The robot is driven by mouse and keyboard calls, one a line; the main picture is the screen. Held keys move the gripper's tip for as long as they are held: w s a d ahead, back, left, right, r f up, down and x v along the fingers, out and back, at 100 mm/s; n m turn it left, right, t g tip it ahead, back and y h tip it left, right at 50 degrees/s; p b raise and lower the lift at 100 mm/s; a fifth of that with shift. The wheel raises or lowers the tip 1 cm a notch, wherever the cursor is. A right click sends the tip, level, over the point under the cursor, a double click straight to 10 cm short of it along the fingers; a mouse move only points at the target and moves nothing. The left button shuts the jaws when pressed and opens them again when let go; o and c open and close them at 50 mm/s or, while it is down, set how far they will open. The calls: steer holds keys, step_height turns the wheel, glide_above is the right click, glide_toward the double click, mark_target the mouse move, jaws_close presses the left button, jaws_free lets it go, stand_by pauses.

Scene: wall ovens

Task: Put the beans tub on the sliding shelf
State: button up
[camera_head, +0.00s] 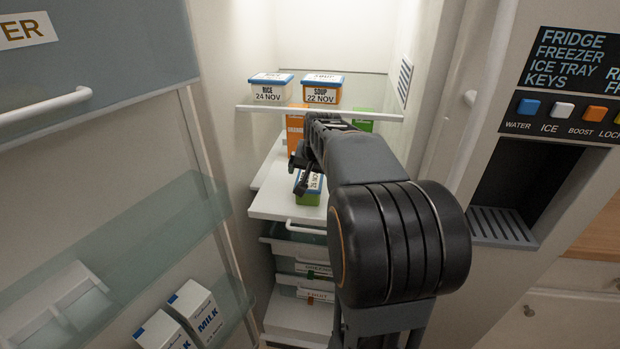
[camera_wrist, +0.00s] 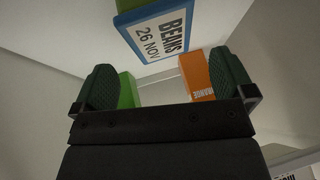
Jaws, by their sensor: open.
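The beans tub (camera_wrist: 155,28) shows at the top of the wrist view, with a white label reading BEANS 26 NOV and a blue edge. In the head view a green tub with a white label, which looks like the same tub (camera_head: 309,197), rests on the white sliding shelf (camera_head: 270,202), partly hidden behind my gripper. The shelf is pulled forward. My gripper (camera_head: 302,176) is just above and in front of the tub. Its fingers (camera_wrist: 165,85) are spread and empty, with the tub beyond their tips and apart from them.
An upper shelf (camera_head: 262,109) holds a rice tub (camera_head: 268,93) and a soup tub (camera_head: 322,93). Below it stand an orange carton (camera_head: 295,130) and a green carton (camera_head: 363,125). Drawers (camera_head: 300,250) lie beneath. The open door (camera_head: 100,160) bounds the left; a dispenser panel (camera_head: 560,110) bounds the right.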

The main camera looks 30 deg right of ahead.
steer(key=d+v, duration=0.1)
steer(key=v, duration=0.4)
steer(key=s+a+f+n+g+y, duration=0.1)
steer(key=s+a+f+n, duration=0.3)
steer(key=a, duration=0.6)
steer(key=s+a+f+n+g+y, duration=0.1)
steer(key=s+a+f+n, duration=0.3)
steer(key=s+a+f, duration=0.4)
steer(key=shift+s+a+n, duration=0.3)
steer(key=shift+s+a, duration=0.85)
steer(key=shift+a, duration=0.05)
